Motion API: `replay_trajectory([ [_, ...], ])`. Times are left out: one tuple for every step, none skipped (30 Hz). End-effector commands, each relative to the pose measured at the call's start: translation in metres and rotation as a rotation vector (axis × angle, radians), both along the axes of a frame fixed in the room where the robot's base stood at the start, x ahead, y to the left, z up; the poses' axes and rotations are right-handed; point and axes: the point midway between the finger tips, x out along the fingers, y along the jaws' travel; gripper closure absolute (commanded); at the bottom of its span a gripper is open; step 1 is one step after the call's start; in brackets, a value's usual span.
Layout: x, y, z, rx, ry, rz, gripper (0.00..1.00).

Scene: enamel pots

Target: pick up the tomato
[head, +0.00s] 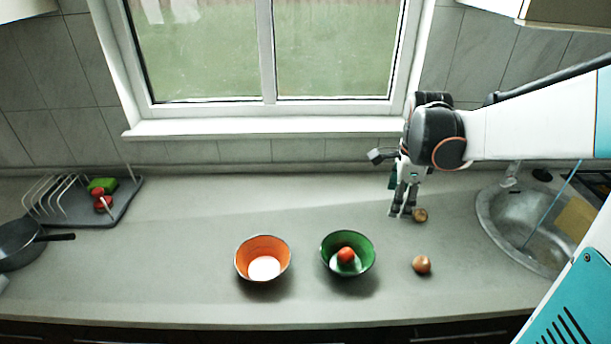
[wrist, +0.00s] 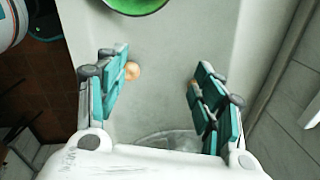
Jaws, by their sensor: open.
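A red tomato (head: 346,255) lies inside the green bowl (head: 369,262) on the counter, right of centre in the head view. My gripper (head: 402,214) is open and empty, pointing down above the counter, behind and to the right of the green bowl. In the wrist view my gripper (wrist: 158,105) shows its two teal fingers spread wide. Part of the green bowl (wrist: 140,8) shows at the top edge of the wrist view; the tomato is out of that view.
An orange bowl (head: 247,271) stands left of the green one. A brown round item (head: 419,215) is beside my fingertips, and an onion (head: 422,264) lies nearer the front. The sink (head: 492,215) is right. A rack (head: 125,202) with red and green items and a pan (head: 17,243) are left.

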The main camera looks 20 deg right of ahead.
Motion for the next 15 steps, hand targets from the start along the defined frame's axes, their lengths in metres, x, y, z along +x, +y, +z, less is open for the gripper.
replay_trajectory([
  [-0.007, -0.021, -0.016, 0.018, 0.021, -0.101, 0.38],
  [-0.012, -0.032, -0.025, 0.029, 0.034, -0.167, 0.38],
  [-0.02, -0.045, -0.036, 0.044, 0.052, -0.252, 0.38],
  [-0.026, -0.054, -0.044, 0.055, 0.065, -0.313, 0.38],
  [-0.031, -0.062, -0.051, 0.064, 0.076, -0.366, 0.38],
  [-0.038, -0.071, -0.058, 0.075, 0.091, -0.428, 0.38],
  [-0.042, -0.077, -0.063, 0.08, 0.098, -0.468, 0.38],
  [-0.046, -0.081, -0.067, 0.086, 0.105, -0.501, 0.38],
  [-0.05, -0.085, -0.071, 0.092, 0.114, -0.537, 0.38],
  [-0.051, -0.088, -0.073, 0.094, 0.117, -0.556, 0.38],
  [-0.053, -0.089, -0.076, 0.097, 0.12, -0.571, 0.38],
  [-0.054, -0.09, -0.079, 0.098, 0.124, -0.582, 0.38],
  [-0.055, -0.091, -0.083, 0.098, 0.125, -0.587, 0.38],
  [-0.055, -0.091, -0.086, 0.099, 0.125, -0.59, 0.38],
  [-0.055, -0.091, -0.092, 0.099, 0.125, -0.59, 0.38],
])
